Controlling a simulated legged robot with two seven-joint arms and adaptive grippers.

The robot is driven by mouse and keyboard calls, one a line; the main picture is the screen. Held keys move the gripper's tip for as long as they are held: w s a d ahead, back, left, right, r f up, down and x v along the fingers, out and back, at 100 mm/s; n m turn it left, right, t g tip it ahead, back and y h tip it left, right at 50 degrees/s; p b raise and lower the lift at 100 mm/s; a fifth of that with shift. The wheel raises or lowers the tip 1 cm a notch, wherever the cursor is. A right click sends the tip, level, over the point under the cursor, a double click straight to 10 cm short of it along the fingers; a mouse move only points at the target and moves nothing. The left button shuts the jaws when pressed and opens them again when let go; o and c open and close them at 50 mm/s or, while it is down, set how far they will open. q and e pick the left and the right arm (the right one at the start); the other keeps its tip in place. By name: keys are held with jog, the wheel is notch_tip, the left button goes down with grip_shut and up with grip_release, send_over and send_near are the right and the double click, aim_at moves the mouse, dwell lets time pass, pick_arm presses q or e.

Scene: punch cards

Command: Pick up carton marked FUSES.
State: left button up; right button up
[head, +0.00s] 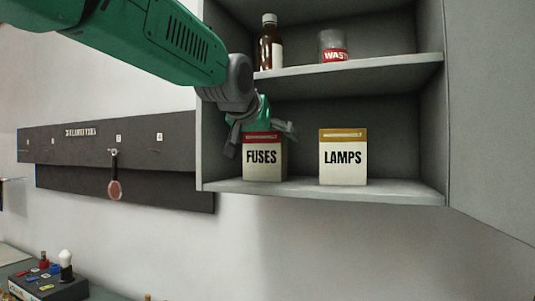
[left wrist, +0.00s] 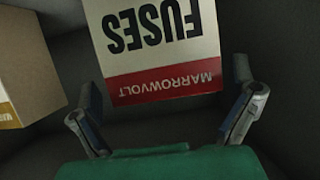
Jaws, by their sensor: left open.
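The carton marked FUSES (head: 262,160) is cream with a red top band and stands upright on the lower cabinet shelf. It also shows upside down in the left wrist view (left wrist: 158,55). My left gripper (head: 262,136) is at the carton's top, coming in from above and the left. In the left wrist view its two fingers (left wrist: 166,98) are spread, with the carton's red-banded end between them and gaps on both sides. My right gripper is not in view.
A LAMPS carton (head: 343,158) with a yellow band stands to the right on the same shelf (head: 400,192). A brown bottle (head: 270,45) and a jar marked WAST (head: 333,48) stand on the shelf above. An open cabinet door (head: 490,110) is at right.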

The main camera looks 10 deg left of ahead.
pick_arm(q)
jog(key=shift+x, duration=0.8)
jog(key=shift+s+a+r, duration=0.15)
jog(key=shift+a, duration=0.05)
jog(key=shift+s, duration=0.1)
jog(key=c, duration=1.1)
jog(key=shift+c, duration=0.3)
jog(key=shift+r+p, duration=0.1)
jog(key=shift+p, duration=0.25)
